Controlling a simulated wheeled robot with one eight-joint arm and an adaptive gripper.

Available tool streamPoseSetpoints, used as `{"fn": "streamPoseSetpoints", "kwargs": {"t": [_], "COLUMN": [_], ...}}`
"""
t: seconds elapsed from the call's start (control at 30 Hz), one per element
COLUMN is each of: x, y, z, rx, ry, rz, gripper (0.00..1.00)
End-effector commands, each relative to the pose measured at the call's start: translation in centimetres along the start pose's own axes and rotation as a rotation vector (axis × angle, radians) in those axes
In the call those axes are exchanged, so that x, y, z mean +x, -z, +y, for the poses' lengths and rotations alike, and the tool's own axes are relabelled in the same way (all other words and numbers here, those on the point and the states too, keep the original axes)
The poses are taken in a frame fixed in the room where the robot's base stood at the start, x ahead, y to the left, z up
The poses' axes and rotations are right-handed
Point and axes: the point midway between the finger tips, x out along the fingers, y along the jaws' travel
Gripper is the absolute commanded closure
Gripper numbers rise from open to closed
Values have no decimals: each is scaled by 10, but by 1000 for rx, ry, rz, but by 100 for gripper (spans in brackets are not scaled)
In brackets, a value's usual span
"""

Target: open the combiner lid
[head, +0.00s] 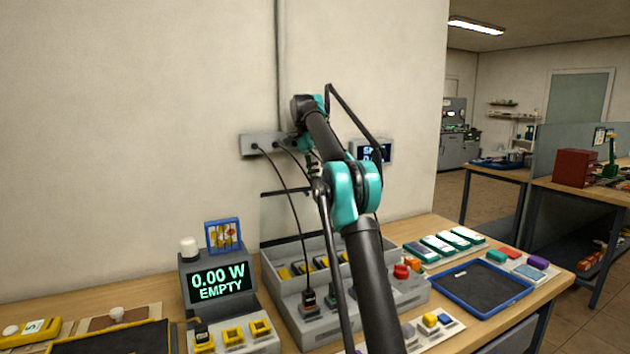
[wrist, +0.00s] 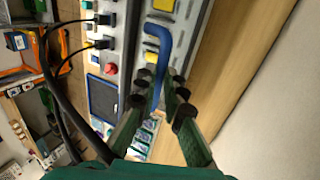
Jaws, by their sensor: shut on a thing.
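The combiner (head: 330,282) is a grey box on the bench, with yellow-and-black parts and plugged cables showing in it. A thin dark-edged panel, apparently its lid (head: 285,192), stands raised at the back of the box. Part of it is hidden behind my arm. In the wrist view a bent blue handle (wrist: 163,45) runs down between my fingers. My gripper (wrist: 158,94) is shut on this blue handle. In the head view my gripper (head: 314,172) is beside the raised panel, mostly hidden by my arm.
A meter (head: 220,282) reading "0.00 W EMPTY" stands left of the combiner. Black cables (head: 293,185) hang from the wall outlet (head: 262,145) into the box. A blue-rimmed tray (head: 480,290) lies to the right, with modules behind it. The wall is close behind.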

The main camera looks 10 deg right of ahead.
Motion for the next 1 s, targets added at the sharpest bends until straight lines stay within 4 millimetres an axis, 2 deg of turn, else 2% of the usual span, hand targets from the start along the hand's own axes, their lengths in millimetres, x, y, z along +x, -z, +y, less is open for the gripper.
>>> {"fn": "streamPoseSetpoints", "kwargs": {"t": [0.03,0.07,0.9,0.93,1.0], "x": [9,9,5,5,5], "y": [-4,-4,6,6,6], "z": [-23,-23,-21,-21,-21], "rx": [-10,-10,1,1,1], "ry": [15,9,-51,-51,-51], "rz": [-3,-3,2,2,1], "gripper": [100,100,100,88,79]}}
